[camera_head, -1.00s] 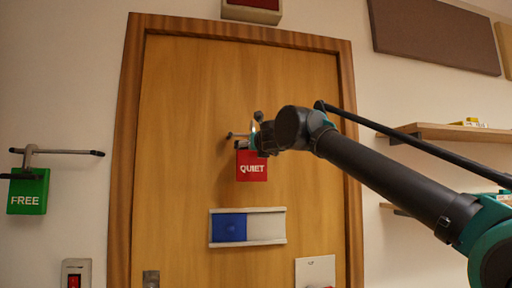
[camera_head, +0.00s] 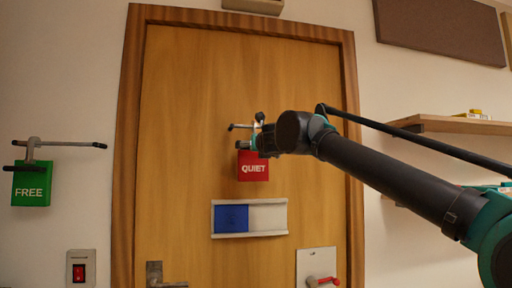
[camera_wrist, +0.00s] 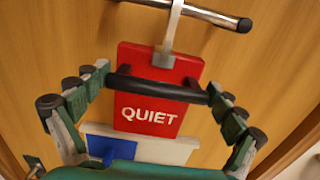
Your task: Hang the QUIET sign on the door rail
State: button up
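The red QUIET sign (camera_head: 253,166) is upright in front of the door, below the door rail (camera_head: 240,126). The wrist view shows the sign's face (camera_wrist: 148,112), its dark handle bar (camera_wrist: 160,88) and its pale hook strap. The strap passes in front of the rail (camera_wrist: 215,16); its top is cut off, so I cannot tell whether it rests on the rail. In the head view my gripper (camera_head: 262,138) is at the sign's upper right edge.
A green FREE sign (camera_head: 31,184) hangs on a wall rail (camera_head: 75,144) at left. A blue and white slider panel (camera_head: 250,218) is on the door below the QUIET sign. A door lever (camera_head: 155,275), red switch (camera_head: 79,270), red-handled plate (camera_head: 317,268) and right shelf (camera_head: 450,125) also show.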

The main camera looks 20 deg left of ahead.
dwell(0.3)
jog(key=v, duration=1.2)
jog(key=w+d+f+n+g+y, duration=0.1)
jog(key=w+d+f+n, duration=0.15)
jog(key=f+n, duration=0.55)
jog(key=w+d+f+n+g+y, duration=0.15)
jog(key=w+f+n, duration=0.3)
jog(key=f, duration=0.65)
jog(key=d+f+n+g+h, duration=0.1)
jog(key=d+f+n, duration=0.25)
jog(key=f, duration=0.35)
jog(key=s+d+f+n+g+h, duration=0.1)
jog(key=d+f+n, duration=0.25)
jog(key=f, duration=0.35)
jog(key=d+f+n+g+h, duration=0.1)
jog(key=d+f+n, duration=0.1)
jog(key=d+f, duration=0.35)
jog(key=s+d+f+n+g+h, duration=0.1)
jog(key=s+d+f+n+h, duration=0.15)
jog(key=d+f, duration=0.5)
jog(key=s+d+f+n+g+h, duration=0.15)
jog(key=s+d+f, duration=0.25)
jog(key=f, duration=0.7)
jog(key=s+d+f+n+g+h, duration=0.3)
jog(key=s+d+f+n+h, duration=0.1)
jog(key=s+d+f, duration=1)
jog(key=shift+d+f+h, duration=0.45)
jog(key=shift+d+f, duration=0.1)
jog(key=shift+f, duration=0.25)
